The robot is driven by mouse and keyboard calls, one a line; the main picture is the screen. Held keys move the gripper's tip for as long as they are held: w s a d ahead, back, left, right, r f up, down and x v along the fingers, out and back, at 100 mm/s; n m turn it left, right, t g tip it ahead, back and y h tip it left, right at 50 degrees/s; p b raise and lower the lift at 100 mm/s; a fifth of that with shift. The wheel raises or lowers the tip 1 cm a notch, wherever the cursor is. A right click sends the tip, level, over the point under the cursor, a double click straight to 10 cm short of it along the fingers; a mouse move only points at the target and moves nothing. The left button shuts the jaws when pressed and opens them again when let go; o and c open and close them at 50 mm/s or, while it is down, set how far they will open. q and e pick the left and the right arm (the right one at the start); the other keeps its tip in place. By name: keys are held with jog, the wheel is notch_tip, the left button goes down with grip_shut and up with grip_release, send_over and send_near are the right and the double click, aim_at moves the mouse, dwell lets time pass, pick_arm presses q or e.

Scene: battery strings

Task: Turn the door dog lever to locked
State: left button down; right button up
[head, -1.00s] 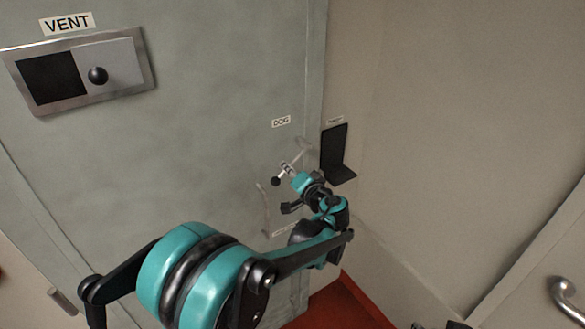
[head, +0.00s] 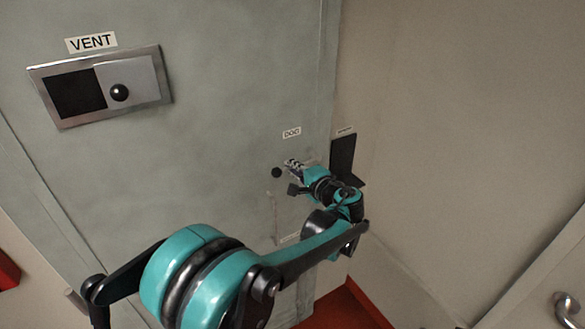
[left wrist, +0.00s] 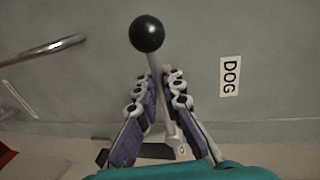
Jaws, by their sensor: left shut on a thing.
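The dog lever is a light metal rod with a black ball knob (head: 277,172) on the grey door, below the DOG label (head: 291,132). My left gripper (head: 292,166) is at the lever, just right of the knob, and hides most of the rod in the head view. In the left wrist view the rod runs between the two fingers (left wrist: 160,98), which are shut on it. The black ball (left wrist: 147,34) sticks out beyond the fingertips, and the DOG label (left wrist: 230,76) is to the right. My right gripper is not in view.
A black bracket (head: 343,155) is on the wall right beside the gripper. A metal handle (left wrist: 42,47) is on the door near the lever. The VENT slide panel (head: 120,93) is at upper left. The wall at right is bare.

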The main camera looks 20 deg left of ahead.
pick_arm(q)
jog(key=shift+r, duration=0.1)
dwell(0.3)
jog(key=c, duration=1.6)
grip_release()
jog(key=v, duration=1.2)
